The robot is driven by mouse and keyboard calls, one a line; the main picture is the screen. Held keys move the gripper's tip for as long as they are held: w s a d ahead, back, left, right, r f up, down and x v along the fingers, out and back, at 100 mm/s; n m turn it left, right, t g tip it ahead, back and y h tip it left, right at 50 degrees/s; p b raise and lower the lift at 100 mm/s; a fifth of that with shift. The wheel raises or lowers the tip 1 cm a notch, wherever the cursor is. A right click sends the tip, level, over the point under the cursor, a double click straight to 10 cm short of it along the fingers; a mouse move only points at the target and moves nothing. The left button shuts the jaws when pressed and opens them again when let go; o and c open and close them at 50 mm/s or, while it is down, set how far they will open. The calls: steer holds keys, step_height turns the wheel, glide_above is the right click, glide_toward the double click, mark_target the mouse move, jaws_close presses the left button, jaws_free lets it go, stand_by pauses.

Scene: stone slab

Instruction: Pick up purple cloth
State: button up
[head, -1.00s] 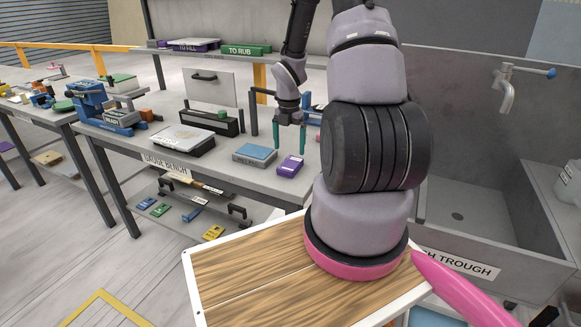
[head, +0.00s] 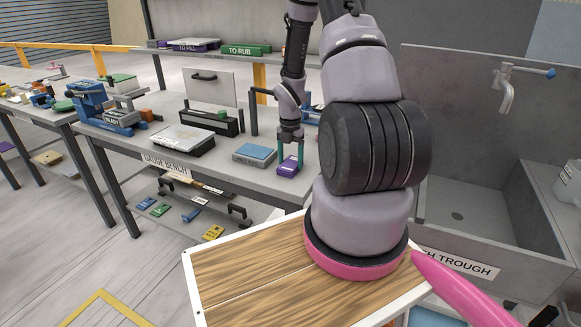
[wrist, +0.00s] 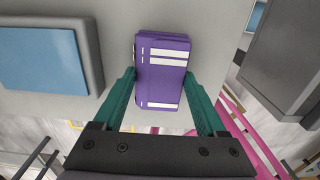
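The purple cloth (head: 287,166) is a small folded purple block with white stripes. It lies on the bench near its front right edge. In the wrist view the cloth (wrist: 160,70) is between and just beyond the tips of my gripper (wrist: 160,73). My gripper (head: 290,155) has teal fingers that point down at the cloth in the head view.
A grey block with a blue top (head: 255,153) lies just left of the cloth; it also shows in the wrist view (wrist: 45,62). A grey flat plate (head: 182,138) lies farther left on the bench (head: 225,172). A stone trough (head: 463,205) stands at the right.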

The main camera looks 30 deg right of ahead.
mark_target(290, 162)
steer(key=shift+r, duration=0.1)
step_height(290, 162, up, 10)
steer(key=shift+f, duration=0.1)
stand_by(0.4)
